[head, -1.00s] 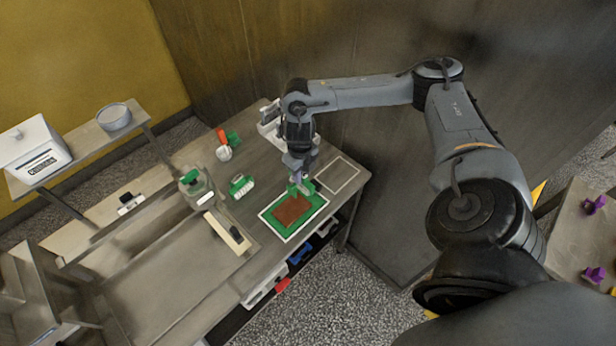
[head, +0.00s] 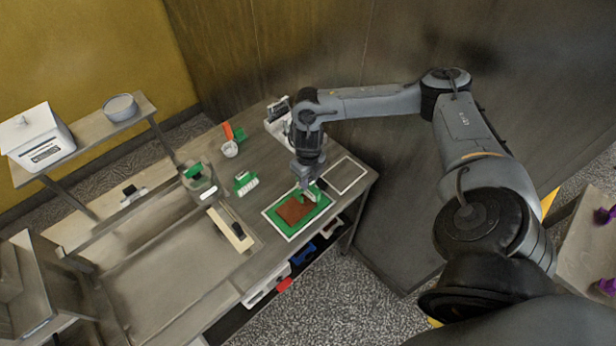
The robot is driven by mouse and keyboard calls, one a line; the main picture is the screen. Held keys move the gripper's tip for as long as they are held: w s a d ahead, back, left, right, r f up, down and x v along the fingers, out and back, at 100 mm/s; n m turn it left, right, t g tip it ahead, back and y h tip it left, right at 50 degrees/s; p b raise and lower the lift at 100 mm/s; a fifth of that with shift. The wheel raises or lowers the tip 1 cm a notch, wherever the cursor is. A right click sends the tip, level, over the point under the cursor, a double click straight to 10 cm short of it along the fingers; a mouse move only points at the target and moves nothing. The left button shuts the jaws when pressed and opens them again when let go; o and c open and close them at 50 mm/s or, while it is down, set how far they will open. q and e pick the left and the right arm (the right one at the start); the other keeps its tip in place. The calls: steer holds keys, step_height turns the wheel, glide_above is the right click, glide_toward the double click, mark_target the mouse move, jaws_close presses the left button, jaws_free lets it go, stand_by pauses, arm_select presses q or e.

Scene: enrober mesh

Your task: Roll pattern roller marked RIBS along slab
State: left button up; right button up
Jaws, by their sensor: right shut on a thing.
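A brown slab (head: 293,211) lies on a green mat (head: 275,217) inside a white outline near the table's right front edge. My right gripper (head: 309,193) is over the slab's far right end, pointing down. It is shut on a small green and pale thing, probably a roller, mostly hidden by the fingers; its marking cannot be read. Another green and white roller-like piece (head: 246,182) lies on the table left of the mat. Its label is too small to read. My left gripper is not in view.
An empty white outlined rectangle (head: 346,174) is right of the mat. A shelf (head: 88,137) rises at the far left.

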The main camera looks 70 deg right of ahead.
mark_target(299, 192)
step_height(299, 192, down, 2)
steer(key=shift+f+b, duration=0.15)
steer(key=shift+b, duration=0.35)
steer(key=a, duration=0.1)
steer(key=w+a+p, duration=0.1)
steer(key=a+p, duration=0.1)
steer(key=shift+w+a+r, duration=0.15)
steer(key=shift+w+r, duration=0.1)
steer(key=shift+r, duration=0.05)
steer(key=a, duration=0.1)
steer(key=w+a, duration=0.1)
steer(key=a+p, duration=0.1)
steer(key=shift+w+a, duration=0.3)
steer(key=shift+a, duration=0.05)
steer(key=shift+w+a+f+p, duration=0.15)
steer(key=shift+w+a, duration=0.1)
steer(key=shift+a, duration=0.3)
steer(key=shift+w+a+f+p, duration=0.15)
steer(key=shift+w+a, duration=0.1)
steer(key=shift+a, duration=0.3)
steer(key=shift+a+r, duration=0.1)
steer(key=shift+a, duration=0.05)
steer(key=shift+f, duration=0.2)
steer(key=shift+f, duration=0.25)
